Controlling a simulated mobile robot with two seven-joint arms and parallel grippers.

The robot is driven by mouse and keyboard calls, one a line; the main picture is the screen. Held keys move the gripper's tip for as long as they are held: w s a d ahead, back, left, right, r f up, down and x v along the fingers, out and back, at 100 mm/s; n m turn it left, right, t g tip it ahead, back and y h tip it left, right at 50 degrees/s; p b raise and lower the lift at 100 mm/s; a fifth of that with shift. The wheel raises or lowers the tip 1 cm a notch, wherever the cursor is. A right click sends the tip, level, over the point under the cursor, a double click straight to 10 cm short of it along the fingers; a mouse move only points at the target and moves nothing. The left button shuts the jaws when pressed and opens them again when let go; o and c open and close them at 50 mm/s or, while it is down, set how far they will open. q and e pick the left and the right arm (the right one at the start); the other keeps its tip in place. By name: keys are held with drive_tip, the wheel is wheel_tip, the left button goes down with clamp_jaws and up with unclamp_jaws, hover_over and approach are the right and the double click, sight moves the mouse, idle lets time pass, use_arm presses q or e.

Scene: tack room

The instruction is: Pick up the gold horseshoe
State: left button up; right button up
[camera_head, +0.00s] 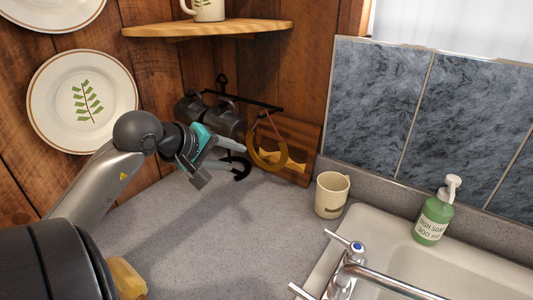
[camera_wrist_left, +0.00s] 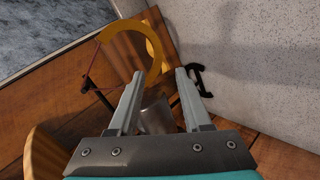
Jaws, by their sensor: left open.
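The gold horseshoe (camera_head: 252,152) hangs by a thin reddish cord in front of a wooden board at the back corner of the counter. My left gripper (camera_head: 236,152) is open and empty just left of it in the head view, its fingers pointing towards it. In the left wrist view the horseshoe (camera_wrist_left: 154,48) shows as a gold curve beyond the fingertips of my left gripper (camera_wrist_left: 158,76), not between them. My right gripper is not in view.
Dark mugs (camera_head: 228,118) hang on a black rack behind my gripper. A cream mug (camera_head: 331,196) stands right of the wooden board (camera_head: 301,140). The sink (camera_head: 380,222), tap and green soap bottle (camera_head: 432,222) are at right. A wooden shelf (camera_head: 210,29) is above. The counter's middle (camera_head: 220,230) is clear.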

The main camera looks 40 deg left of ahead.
sight(258, 161)
use_arm(q)
drive_tip(key=shift+p+x, duration=0.3)
drive_tip(key=shift+x, duration=4.1)
drive_tip(key=shift+w+r, duration=0.15)
clamp_jaws()
